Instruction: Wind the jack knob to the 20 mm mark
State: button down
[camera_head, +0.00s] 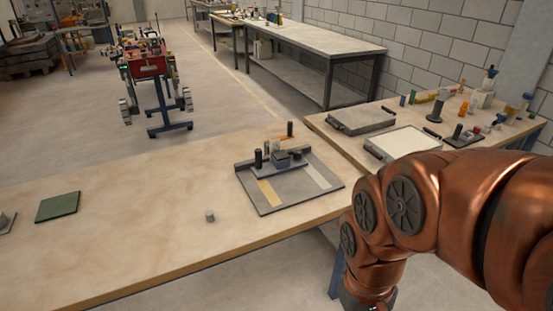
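A grey base plate (262,196) lies near the right end of the front wooden table. A small grey device (281,158) stands toward its back, with dark upright posts beside it and an orange part (290,130) behind. A yellow strip (268,193) and a pale strip (317,176) run across the plate. I cannot pick out the jack knob for sure, and no 20 mm mark is readable at this size. My copper arm comes in from the right and bends down past the table's right end, clear of the plate. My gripper is outside the picture.
A small grey cylinder (210,216) and a green mat (58,207) lie on the front table (140,220). The right table carries a pale-topped tray (405,142), a grey case (361,121) and several small parts. Most of the front table is clear.

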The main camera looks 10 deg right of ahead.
aim_at(297, 153)
jog(key=u, duration=0.15)
jog(key=k, duration=0.4)
jog(key=z, duration=0.6)
jog(key=i, duration=0.75)
jog(key=u, duration=0.55)
jog(key=i, duration=0.65)
jog(key=u, duration=0.55)
